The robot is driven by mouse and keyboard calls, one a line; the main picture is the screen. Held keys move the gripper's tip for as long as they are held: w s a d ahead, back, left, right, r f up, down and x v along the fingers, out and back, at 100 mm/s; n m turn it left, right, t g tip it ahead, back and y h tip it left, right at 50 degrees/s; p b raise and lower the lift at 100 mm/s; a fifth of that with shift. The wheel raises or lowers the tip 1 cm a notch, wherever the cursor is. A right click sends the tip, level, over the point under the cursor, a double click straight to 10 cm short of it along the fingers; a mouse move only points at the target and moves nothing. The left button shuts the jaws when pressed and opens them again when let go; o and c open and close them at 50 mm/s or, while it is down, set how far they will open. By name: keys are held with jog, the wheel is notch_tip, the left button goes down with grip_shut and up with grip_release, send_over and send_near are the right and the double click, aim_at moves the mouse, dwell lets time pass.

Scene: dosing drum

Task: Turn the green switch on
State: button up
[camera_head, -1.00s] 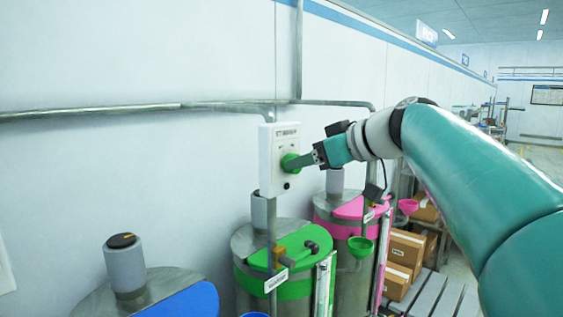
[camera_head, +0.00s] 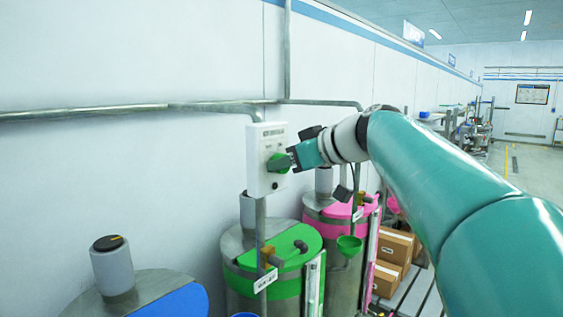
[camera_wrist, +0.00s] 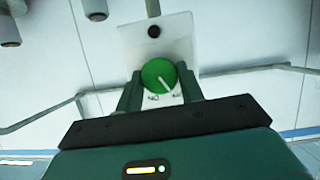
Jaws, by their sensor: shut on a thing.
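The green switch (camera_head: 278,162) is a round knob on a white wall box (camera_head: 262,138) above the green drum. In the wrist view the green switch (camera_wrist: 159,76) shows a white pointer line slanting toward the lower right, with small labels below it. My gripper (camera_wrist: 160,88) has a finger on each side of the knob and is shut on it. In the head view my gripper (camera_head: 290,157) reaches the box from the right. A dark round button (camera_wrist: 154,31) sits on the same box.
A green-lidded drum (camera_head: 245,262) stands below the box, a pink-lidded drum (camera_head: 325,213) to its right and a blue-lidded drum (camera_head: 172,300) at lower left. Grey pipes (camera_head: 130,109) run along the wall. Cardboard boxes (camera_head: 390,248) sit at right.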

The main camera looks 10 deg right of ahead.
jog(key=m+y, duration=0.1)
jog(key=m, duration=0.1)
jog(key=m+g+y, duration=0.1)
jog(key=m+y, duration=0.1)
jog(key=m, duration=0.1)
jog(key=m+g+y, duration=0.1)
jog(key=m+y, duration=0.1)
jog(key=m, duration=0.1)
jog(key=shift+w+d+f, duration=0.15)
jog(key=shift+d, duration=0.15)
dwell(0.4)
jog(key=shift+m, duration=0.3)
jog(key=o, duration=1)
jog(key=v, duration=1.3)
jog(key=shift+d, duration=0.35)
